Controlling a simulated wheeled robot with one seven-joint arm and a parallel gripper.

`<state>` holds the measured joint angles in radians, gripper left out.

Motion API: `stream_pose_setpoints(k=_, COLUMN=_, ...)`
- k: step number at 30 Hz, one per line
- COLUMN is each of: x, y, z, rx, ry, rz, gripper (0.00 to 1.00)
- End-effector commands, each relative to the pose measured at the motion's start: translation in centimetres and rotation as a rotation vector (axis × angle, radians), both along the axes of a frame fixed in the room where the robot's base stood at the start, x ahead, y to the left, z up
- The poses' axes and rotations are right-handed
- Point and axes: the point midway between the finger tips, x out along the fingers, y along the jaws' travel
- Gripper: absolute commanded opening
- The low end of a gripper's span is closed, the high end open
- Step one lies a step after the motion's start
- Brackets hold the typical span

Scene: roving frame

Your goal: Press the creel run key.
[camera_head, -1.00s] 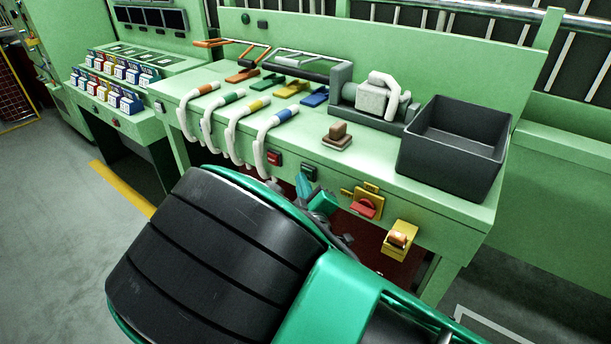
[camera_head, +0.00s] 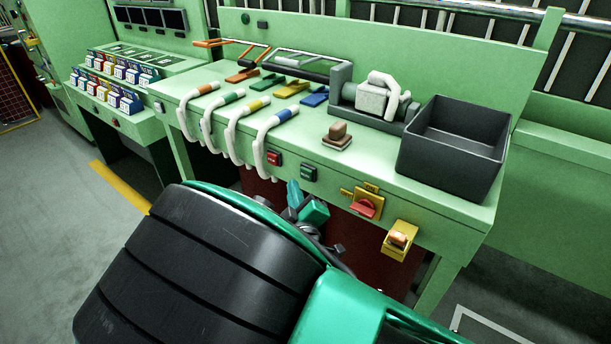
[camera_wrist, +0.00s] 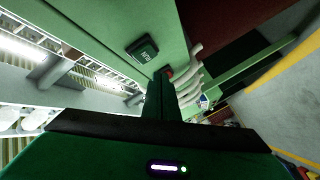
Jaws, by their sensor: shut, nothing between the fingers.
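The green key (camera_head: 308,172) is on the front face of the green bench, right of a red key (camera_head: 274,158). In the wrist view the green key (camera_wrist: 143,49) shows close up, with pale lettering that seems to read RUN, in a dark surround. My gripper (camera_head: 294,190) is shut and empty, just below and left of the green key in the head view, apart from it in the picture. In the wrist view the shut fingers (camera_wrist: 162,78) point towards the red key (camera_wrist: 169,73), which they partly cover. My arm hides part of the bench's lower front.
A red rotary switch on a yellow plate (camera_head: 364,206) and a yellow box with an orange knob (camera_head: 398,239) are right of the keys. White curved tubes (camera_head: 262,145) hang over the front edge at left. A dark bin (camera_head: 455,150) stands on the bench top.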

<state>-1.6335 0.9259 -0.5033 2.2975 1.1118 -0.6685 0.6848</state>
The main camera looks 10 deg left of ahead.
Motion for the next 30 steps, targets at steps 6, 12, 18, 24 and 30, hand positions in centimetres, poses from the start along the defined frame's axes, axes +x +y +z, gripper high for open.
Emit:
stream_pose_setpoints(k=6, x=-1.8, y=0.8, z=0.0, rx=0.001, ry=0.001, rz=0.002, gripper=0.0)
stream_pose_setpoints(k=12, x=-2.8, y=1.1, z=0.0, rx=0.0, ry=-0.001, rz=0.001, gripper=0.0)
stream_pose_setpoints(k=18, x=-2.8, y=1.1, z=0.0, rx=0.0, ry=0.0, rz=0.0, gripper=0.0)
stream_pose_setpoints(k=24, x=-2.8, y=1.1, z=0.0, rx=0.0, ry=0.0, rz=0.0, gripper=0.0)
stream_pose_setpoints(k=30, x=-2.8, y=1.1, z=0.0, rx=0.0, ry=0.0, rz=0.0, gripper=0.0)
